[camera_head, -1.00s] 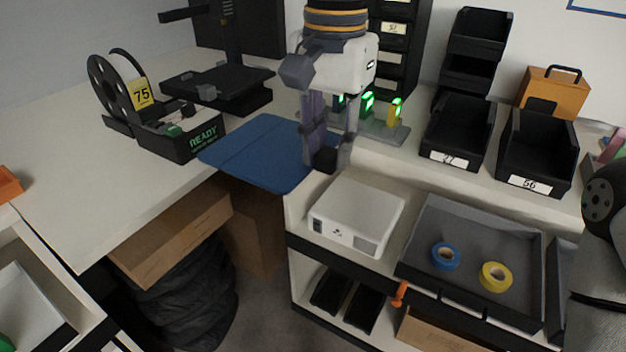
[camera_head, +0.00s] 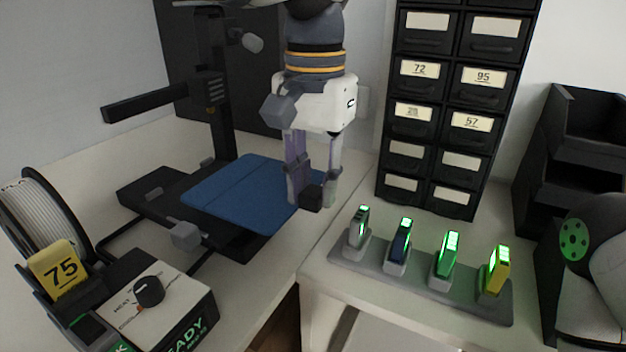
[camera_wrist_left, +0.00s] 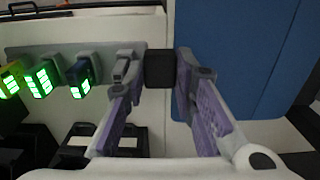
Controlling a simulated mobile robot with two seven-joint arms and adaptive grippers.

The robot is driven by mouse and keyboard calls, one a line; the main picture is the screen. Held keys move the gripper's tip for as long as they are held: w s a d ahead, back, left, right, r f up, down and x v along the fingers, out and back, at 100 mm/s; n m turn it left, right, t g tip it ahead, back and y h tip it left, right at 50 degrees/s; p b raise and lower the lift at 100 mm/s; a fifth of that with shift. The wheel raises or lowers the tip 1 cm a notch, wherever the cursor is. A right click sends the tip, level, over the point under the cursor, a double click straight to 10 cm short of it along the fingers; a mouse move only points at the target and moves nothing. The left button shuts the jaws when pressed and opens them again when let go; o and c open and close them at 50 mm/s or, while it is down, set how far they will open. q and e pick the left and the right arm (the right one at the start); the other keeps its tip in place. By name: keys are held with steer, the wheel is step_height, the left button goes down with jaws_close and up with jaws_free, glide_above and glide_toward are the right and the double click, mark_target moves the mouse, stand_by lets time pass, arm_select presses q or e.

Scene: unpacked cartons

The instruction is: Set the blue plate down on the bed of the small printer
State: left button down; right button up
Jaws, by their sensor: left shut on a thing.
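The blue plate (camera_head: 245,193) is flat and held out level by my left gripper (camera_head: 313,192). The gripper is shut on a small black block at the plate's right edge. In the left wrist view the black block (camera_wrist_left: 160,69) sits between the fingertips, with the blue plate (camera_wrist_left: 225,50) to the right. The small printer (camera_head: 222,110) is black, with an upright column behind the plate. Its dark bed (camera_head: 150,189) shows to the left of the plate, which overlaps and hides much of it. I cannot tell whether they touch. My right gripper is out of view.
A control box with a dial (camera_head: 150,292) and a filament spool (camera_head: 40,215) stand at front left. A grey rack (camera_head: 425,284) with several green-lit devices stands right of the gripper. A black drawer cabinet (camera_head: 440,150) is behind. Black bins (camera_head: 570,150) stand at right.

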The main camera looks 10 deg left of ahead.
mark_target(266, 188)
arm_select(q)
steer(key=shift+w+a+f, duration=0.1)
steer(key=shift+w+a, duration=0.05)
steer(key=shift+a, duration=0.8)
steer(key=a, duration=0.1)
steer(key=w+a, duration=0.1)
steer(key=a+f, duration=0.1)
steer(key=a, duration=0.1)
steer(key=shift+w+b, duration=0.35)
steer(key=shift+b, duration=0.05)
steer(key=shift+a+r, duration=0.2)
steer(key=shift+w+a, duration=0.15)
steer(key=shift+a, duration=0.3)
steer(key=shift+f, duration=0.4)
steer(key=shift+f+p, duration=0.35)
steer(key=shift+f, duration=0.4)
steer(key=c, duration=1.2)
jaws_free()
steer(key=shift+c, duration=0.2)
